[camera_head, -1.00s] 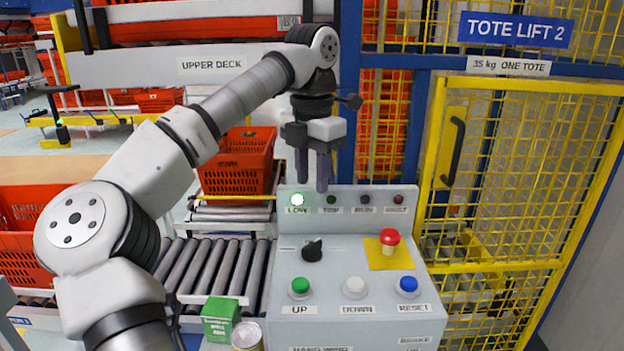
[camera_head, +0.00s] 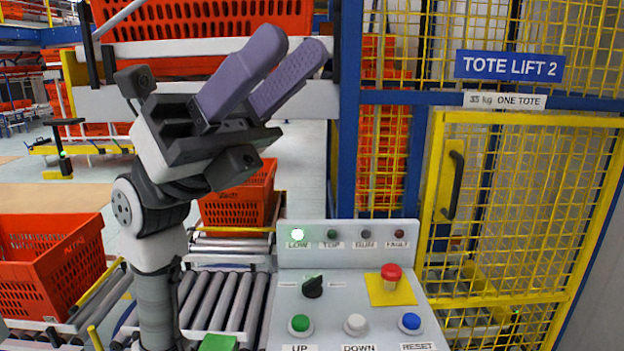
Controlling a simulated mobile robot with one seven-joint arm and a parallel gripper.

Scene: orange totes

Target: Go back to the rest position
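My gripper (camera_head: 290,60) is raised at the upper left of the control panel, close to the camera. Its two purple-grey fingers point up and to the right. A gap shows between them and nothing is held. My arm stands folded upright below it, left of the panel. The control panel (camera_head: 345,290) has a black selector knob (camera_head: 313,286), a red mushroom button (camera_head: 391,272) on a yellow plate, and green UP (camera_head: 299,323), white DOWN (camera_head: 355,324) and blue RESET (camera_head: 409,321) buttons. The LOW lamp (camera_head: 297,234) glows; the TOP, RUN and FAULT lamps look dark.
The yellow mesh gate (camera_head: 445,230) of Tote Lift 2 stands right of the panel. Orange totes sit behind my arm (camera_head: 240,195) and at the left (camera_head: 50,262). Roller conveyors (camera_head: 225,300) run left of the panel. A green box (camera_head: 218,343) shows at the bottom edge.

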